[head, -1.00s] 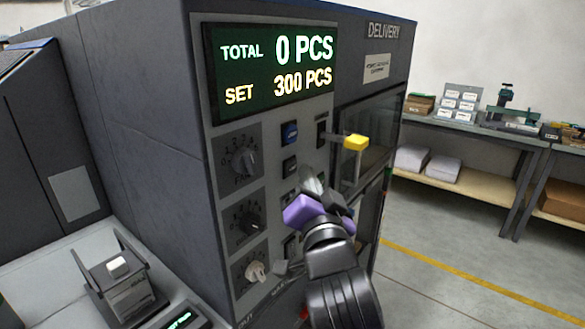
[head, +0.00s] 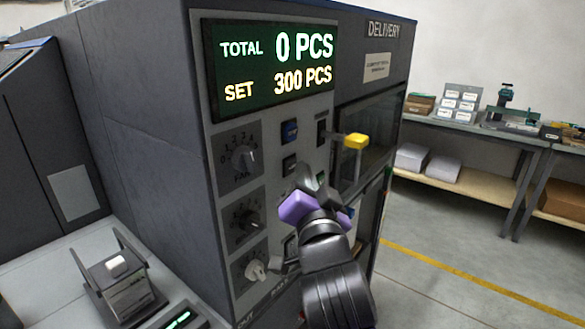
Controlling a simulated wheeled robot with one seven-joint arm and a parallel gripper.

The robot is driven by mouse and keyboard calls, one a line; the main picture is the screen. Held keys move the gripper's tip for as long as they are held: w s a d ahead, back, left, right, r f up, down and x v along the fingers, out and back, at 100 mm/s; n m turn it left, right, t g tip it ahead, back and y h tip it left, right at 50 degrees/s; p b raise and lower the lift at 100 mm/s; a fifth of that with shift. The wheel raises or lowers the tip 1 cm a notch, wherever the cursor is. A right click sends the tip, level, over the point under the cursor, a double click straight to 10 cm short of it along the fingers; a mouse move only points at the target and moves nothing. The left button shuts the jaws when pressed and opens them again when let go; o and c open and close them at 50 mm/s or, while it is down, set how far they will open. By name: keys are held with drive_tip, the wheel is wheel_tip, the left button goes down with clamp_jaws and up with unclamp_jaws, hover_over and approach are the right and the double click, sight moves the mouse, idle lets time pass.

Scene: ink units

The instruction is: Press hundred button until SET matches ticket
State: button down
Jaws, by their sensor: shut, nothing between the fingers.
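The display (head: 272,68) on the machine's front reads TOTAL 0 PCS and SET 300 PCS. I cannot read which button is the hundred button. My gripper (head: 312,180) is shut and empty, in front of the panel below the dark button. It hides the lower buttons, and I cannot tell whether it touches one. A paper ticket (head: 377,67) is fixed under the DELIVERY sign; its print is too small to read.
A small device (head: 122,282) stands at the lower left. A workbench (head: 480,130) is at the back right. The floor between is clear.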

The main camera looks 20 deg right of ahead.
drive_tip(key=shift+w+a, duration=0.3)
drive_tip(key=shift+w, duration=0.1)
idle(0.8)
idle(0.4)
drive_tip(key=shift+s+d, duration=0.55)
drive_tip(key=shift+s, duration=0.2)
drive_tip(key=s+d, duration=0.1)
drive_tip(key=s, duration=0.1)
drive_tip(key=s+d+p, duration=0.1)
drive_tip(key=s+d, duration=0.1)
idle(0.3)
idle(2.4)
